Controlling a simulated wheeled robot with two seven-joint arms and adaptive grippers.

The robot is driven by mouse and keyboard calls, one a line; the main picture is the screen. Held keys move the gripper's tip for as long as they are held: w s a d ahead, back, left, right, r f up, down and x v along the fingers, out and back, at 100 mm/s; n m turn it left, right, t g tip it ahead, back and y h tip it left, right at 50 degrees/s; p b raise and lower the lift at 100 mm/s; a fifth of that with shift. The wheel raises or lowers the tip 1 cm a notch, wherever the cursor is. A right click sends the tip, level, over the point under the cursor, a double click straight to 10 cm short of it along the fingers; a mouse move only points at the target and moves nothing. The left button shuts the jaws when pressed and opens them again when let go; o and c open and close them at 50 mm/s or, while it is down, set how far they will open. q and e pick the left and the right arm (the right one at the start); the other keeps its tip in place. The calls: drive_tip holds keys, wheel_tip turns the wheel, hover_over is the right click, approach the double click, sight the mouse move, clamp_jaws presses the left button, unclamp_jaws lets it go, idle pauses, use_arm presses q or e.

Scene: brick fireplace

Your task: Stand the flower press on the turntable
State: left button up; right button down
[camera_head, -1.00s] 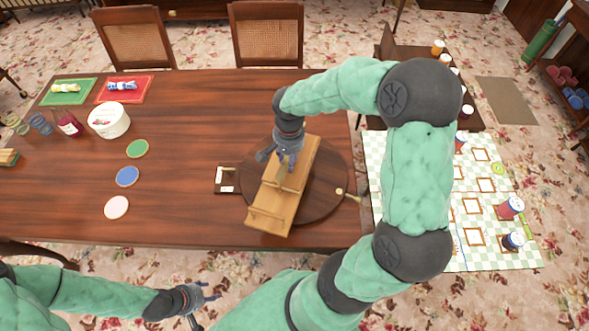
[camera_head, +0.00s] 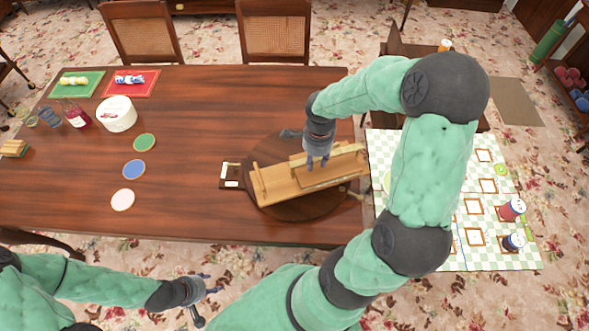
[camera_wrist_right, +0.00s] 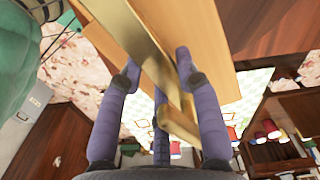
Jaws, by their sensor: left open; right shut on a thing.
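The flower press (camera_head: 285,187) is a light wooden board frame with crossbars. It lies over the turntable, its long side running left to right with the right end a little higher in the picture. My right gripper (camera_head: 317,164) is shut on it from above; the wrist view shows the fingers on both sides of a wooden bar (camera_wrist_right: 148,45). The turntable (camera_head: 300,213) is a dark round wooden disc on the table, partly hidden by the press. I cannot tell whether the press touches it. My left gripper (camera_head: 206,291) is open and empty in front of the table.
A small plate with white labels (camera_head: 231,176) sits at the turntable's left. Green, blue and pink discs (camera_head: 134,169) lie left of it. A white tub (camera_head: 117,114), a red bottle (camera_head: 76,114) and two trays are further left. A checked cloth (camera_head: 485,205) with jars lies right.

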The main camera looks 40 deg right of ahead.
drive_tip(key=w+a+f, duration=0.1)
drive_tip(key=w+f, duration=0.1)
drive_tip(key=w+a+f+b, duration=0.1)
drive_tip(key=w+f, duration=0.1)
drive_tip(key=w+a+f, duration=0.1)
drive_tip(key=w+f, duration=0.1)
drive_tip(key=shift+a+f, duration=0.25)
drive_tip(key=shift+f, duration=0.15)
drive_tip(key=shift+f+b, duration=0.4)
drive_tip(key=shift+f, duration=1.05)
drive_tip(key=shift+f, duration=0.15)
drive_tip(key=c, duration=1)
unclamp_jaws()
drive_tip(key=shift+o, duration=0.7)
